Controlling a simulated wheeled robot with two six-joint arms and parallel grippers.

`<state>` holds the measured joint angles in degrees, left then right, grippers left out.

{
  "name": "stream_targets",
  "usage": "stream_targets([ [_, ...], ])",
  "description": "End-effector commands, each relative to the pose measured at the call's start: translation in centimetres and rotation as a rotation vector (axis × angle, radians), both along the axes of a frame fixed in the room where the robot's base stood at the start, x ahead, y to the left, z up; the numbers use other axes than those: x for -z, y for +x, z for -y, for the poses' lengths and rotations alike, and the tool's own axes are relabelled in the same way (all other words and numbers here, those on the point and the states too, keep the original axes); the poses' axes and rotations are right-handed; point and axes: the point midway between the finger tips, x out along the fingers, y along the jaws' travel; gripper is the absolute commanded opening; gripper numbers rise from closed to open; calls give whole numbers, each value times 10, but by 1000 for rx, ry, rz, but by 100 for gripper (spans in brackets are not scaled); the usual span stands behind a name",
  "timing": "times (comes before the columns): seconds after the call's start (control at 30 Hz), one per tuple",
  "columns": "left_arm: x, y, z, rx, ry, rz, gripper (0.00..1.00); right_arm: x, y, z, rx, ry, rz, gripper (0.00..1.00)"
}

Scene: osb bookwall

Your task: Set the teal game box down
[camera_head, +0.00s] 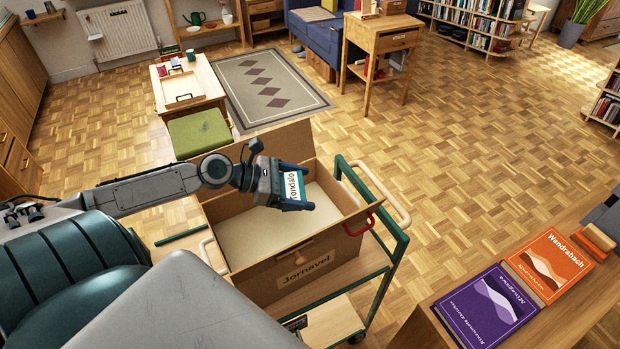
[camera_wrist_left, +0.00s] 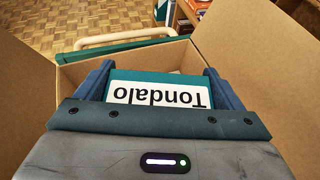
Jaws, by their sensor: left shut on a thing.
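The teal game box (camera_wrist_left: 160,90) has a white label reading "Tondalo". My left gripper (camera_head: 292,188) is shut on it, with a blue finger on each side. In the head view the teal game box (camera_head: 293,184) shows mostly its label, held over the open cardboard box marked "Jomavel" (camera_head: 306,272). The cardboard box's pale inside bottom shows below and around the gripper. I cannot tell how far the game box is above that bottom. In the left wrist view the cardboard walls rise on both sides of the gripper (camera_wrist_left: 158,92). My right gripper is not in view.
The cardboard box stands on a cart with a green frame (camera_head: 391,262) and pale handles. A purple box (camera_head: 487,306) and an orange box (camera_head: 550,264) lie on a wooden surface at the lower right. A green-cushioned stool (camera_head: 200,132) stands behind. Parquet floor is clear to the right.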

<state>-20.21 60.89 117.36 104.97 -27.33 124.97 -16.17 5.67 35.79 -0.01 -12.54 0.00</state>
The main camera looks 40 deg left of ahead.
Motion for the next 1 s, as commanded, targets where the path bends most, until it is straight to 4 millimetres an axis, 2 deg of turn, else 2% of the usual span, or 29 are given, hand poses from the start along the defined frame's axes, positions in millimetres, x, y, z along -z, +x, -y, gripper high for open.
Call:
stream_targets([
  [0.1, 11, 0, 0, -3, -4, 1, 63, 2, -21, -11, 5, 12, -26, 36],
  [0.27, 35, 1, 0, -6, -6, 0, 63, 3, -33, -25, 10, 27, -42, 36],
  [0.57, 63, 0, 0, -3, -3, 0, 63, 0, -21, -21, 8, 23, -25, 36],
  [0.8, 94, 0, 0, -2, -3, 0, 63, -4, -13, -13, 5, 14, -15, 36],
  [1.0, 99, 0, 0, 0, -1, 1, 63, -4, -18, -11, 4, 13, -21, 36],
])
